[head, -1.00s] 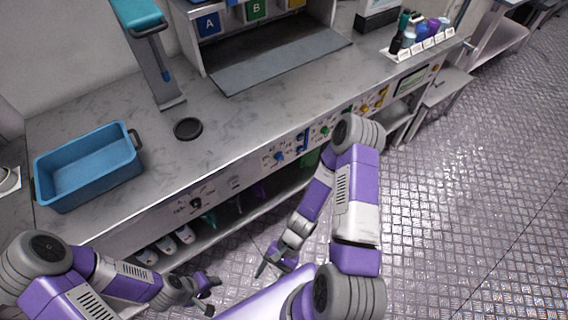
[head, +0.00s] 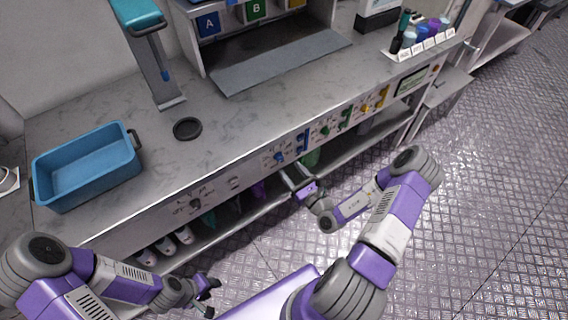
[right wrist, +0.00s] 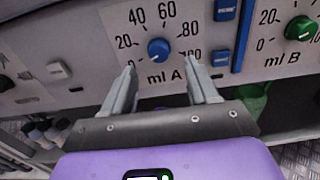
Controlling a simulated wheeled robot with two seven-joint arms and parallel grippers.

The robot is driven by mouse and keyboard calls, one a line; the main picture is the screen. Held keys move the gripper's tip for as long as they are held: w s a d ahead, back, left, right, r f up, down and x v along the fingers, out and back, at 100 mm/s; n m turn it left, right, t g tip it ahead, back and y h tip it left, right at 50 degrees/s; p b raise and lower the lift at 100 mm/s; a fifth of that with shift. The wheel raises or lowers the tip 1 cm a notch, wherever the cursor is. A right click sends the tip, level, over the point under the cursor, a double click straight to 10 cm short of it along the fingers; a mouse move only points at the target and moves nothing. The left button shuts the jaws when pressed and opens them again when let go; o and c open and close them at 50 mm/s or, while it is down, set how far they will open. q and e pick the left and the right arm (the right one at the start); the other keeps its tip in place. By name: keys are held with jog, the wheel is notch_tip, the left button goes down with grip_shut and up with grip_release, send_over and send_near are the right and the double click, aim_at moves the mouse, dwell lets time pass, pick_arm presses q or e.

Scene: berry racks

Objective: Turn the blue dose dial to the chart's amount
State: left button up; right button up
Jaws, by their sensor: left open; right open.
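The blue dose dial (right wrist: 158,50) sits on the front panel in the right wrist view, ringed by marks 0 to 100 over "ml A". It also shows small in the head view (head: 279,156). My right gripper (right wrist: 162,75) is open, its two fingers pointing at the panel just below and either side of the dial, apart from it. In the head view my right gripper (head: 292,180) is in front of the panel. My left gripper (head: 212,290) is open and empty at lower left, away from the panel. The chart cannot be made out.
A green dial (right wrist: 300,28) marked "ml B" is to the right, with a blue vertical bar (right wrist: 243,35) between. A blue tray (head: 88,172) and a black round disc (head: 187,128) are on the counter. Shelves lie below the panel. The floor at right is clear.

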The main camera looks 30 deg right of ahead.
aim_at(281, 159)
jog(key=w, duration=0.3)
jog(key=w+b, duration=0.1)
jog(key=w, duration=0.1)
jog(key=shift+a, duration=0.25)
jog(key=c, duration=1)
